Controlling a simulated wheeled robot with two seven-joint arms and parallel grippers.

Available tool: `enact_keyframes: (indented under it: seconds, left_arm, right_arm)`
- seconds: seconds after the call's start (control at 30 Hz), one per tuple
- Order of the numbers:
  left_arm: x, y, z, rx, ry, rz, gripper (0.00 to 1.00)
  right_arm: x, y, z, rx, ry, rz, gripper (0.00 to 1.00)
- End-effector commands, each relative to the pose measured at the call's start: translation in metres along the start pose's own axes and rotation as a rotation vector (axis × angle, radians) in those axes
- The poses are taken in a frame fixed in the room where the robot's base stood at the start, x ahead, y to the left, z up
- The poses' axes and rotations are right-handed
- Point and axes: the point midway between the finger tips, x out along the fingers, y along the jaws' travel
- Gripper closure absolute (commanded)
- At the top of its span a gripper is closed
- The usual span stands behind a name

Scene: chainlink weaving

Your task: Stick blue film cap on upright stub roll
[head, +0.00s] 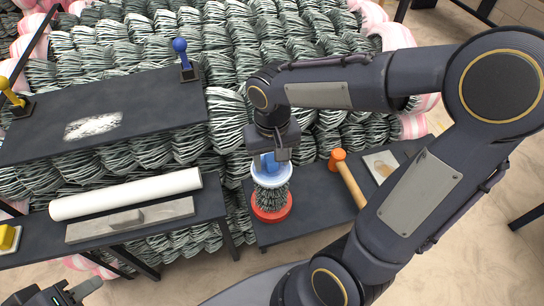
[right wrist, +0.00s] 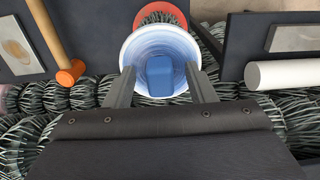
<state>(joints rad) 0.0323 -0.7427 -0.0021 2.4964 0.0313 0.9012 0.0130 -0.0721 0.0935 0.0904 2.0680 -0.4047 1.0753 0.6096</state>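The blue film cap (head: 285,170), a pale disc with a blue knob, sits level at the top of the upright stub roll (head: 270,197). The roll is a short wire-mesh bundle standing on a red base (head: 272,214). In the right wrist view the cap (right wrist: 160,42) covers most of the roll, with part of the red base showing behind it. My right gripper (head: 271,160) is above the cap, its fingers open on either side of the blue knob with gaps showing. My left gripper (head: 58,296) is at the bottom left, partly cut off, its fingers unclear.
A mallet (head: 348,180) with an orange head and a grey plate (head: 380,166) lie right of the roll. A white roll (head: 125,194) and grey bar (head: 130,220) lie on the left bench. Many mesh rolls are stacked behind.

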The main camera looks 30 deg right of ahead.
Motion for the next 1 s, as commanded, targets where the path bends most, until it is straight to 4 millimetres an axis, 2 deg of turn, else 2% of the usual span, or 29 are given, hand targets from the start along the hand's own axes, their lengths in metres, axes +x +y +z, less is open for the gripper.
enact_keyframes:
  seconds: [0.13, 0.23, 0.5, 0.63, 0.77, 1.0]
  left_arm:
    - [0.000, 0.000, 0.000, 0.000, 0.000, 0.000, 0.64]
    - [-0.001, 0.000, 0.000, 0.000, 0.000, 0.000, 0.64]
    - [-0.004, 0.002, -0.002, 0.000, 0.000, 0.000, 0.64]
    - [-0.004, 0.002, -0.002, 0.000, 0.000, 0.000, 0.64]
    - [-0.004, 0.002, -0.002, 0.000, 0.000, 0.000, 0.64]
    - [-0.004, 0.002, -0.002, 0.000, 0.000, 0.000, 0.64]
  right_arm:
    - [-0.001, 0.000, 0.000, 0.000, 0.000, 0.000, 0.50]
    - [-0.009, 0.000, -0.001, 0.001, 0.004, -0.002, 0.50]
    - [-0.054, 0.000, -0.001, 0.000, 0.004, -0.002, 0.50]
    - [-0.070, 0.000, -0.001, -0.001, 0.003, -0.002, 0.50]
    - [-0.077, 0.000, 0.000, 0.000, 0.001, -0.001, 0.50]
    - [-0.078, 0.000, 0.000, 0.000, 0.000, 0.000, 0.50]
